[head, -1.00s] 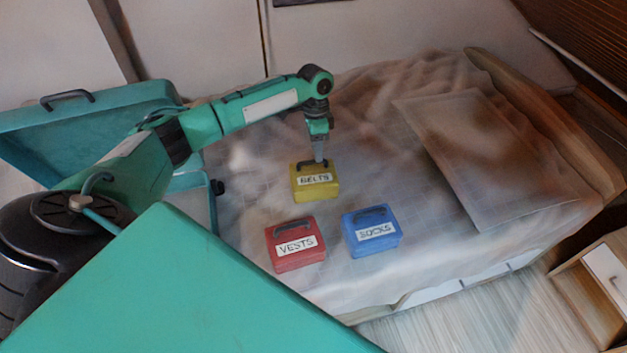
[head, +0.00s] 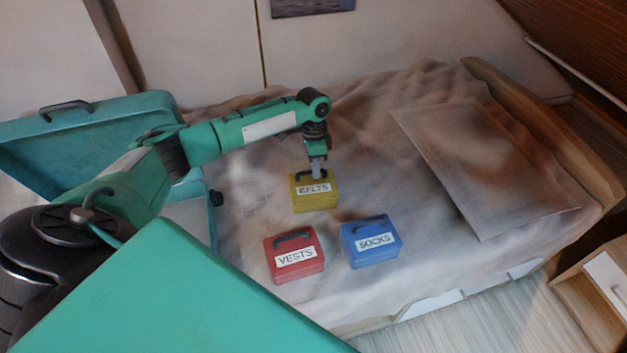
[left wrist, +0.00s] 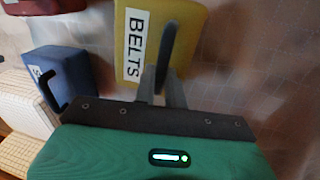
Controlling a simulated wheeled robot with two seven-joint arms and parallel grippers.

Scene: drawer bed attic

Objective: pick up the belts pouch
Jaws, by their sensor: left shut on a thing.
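The belts pouch (head: 315,199) is a yellow box with a white label reading BELTS and a dark handle on top. It is upright over the bed, behind the red and blue pouches. My left gripper (head: 317,174) points down from above and is shut on its handle. In the left wrist view the fingers (left wrist: 161,88) close around the dark handle of the yellow pouch (left wrist: 190,40). I cannot tell whether the pouch touches the bed. My right gripper is not in view.
A red VESTS pouch (head: 295,262) and a blue SOCKS pouch (head: 370,247) sit on the bed (head: 300,315) in front. An open teal case (head: 90,145) lies at the left. A flat panel (head: 480,165) lies at the right. A drawer unit (head: 600,295) stands at lower right.

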